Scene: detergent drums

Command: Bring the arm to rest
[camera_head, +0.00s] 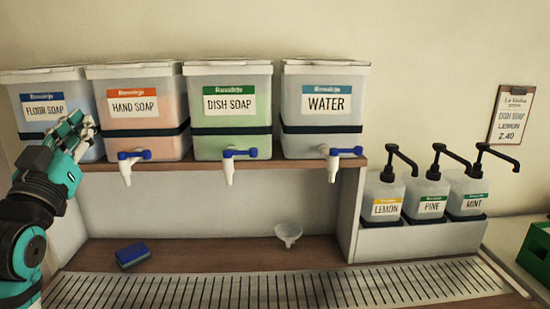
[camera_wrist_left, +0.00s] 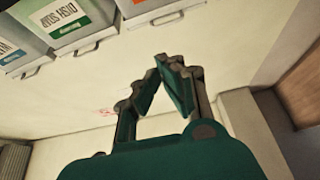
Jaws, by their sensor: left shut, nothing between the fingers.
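My left gripper (camera_head: 80,124) is raised at the left of the head view, in front of the floor soap drum (camera_head: 28,118), covering part of its right side. It is shut and empty. I cannot tell from this view whether it touches the drum. In the left wrist view its fingers (camera_wrist_left: 172,68) come together at the tips with nothing between them, against a pale wall. My right gripper is not in view.
The hand soap (camera_head: 168,106), dish soap (camera_head: 236,138) and water (camera_head: 327,132) drums stand beside it on a shelf (camera_head: 260,169). Below are a blue sponge (camera_head: 132,254), a white funnel (camera_head: 289,234) and a slatted drain (camera_head: 280,287). Pump bottles (camera_head: 432,190) stand right.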

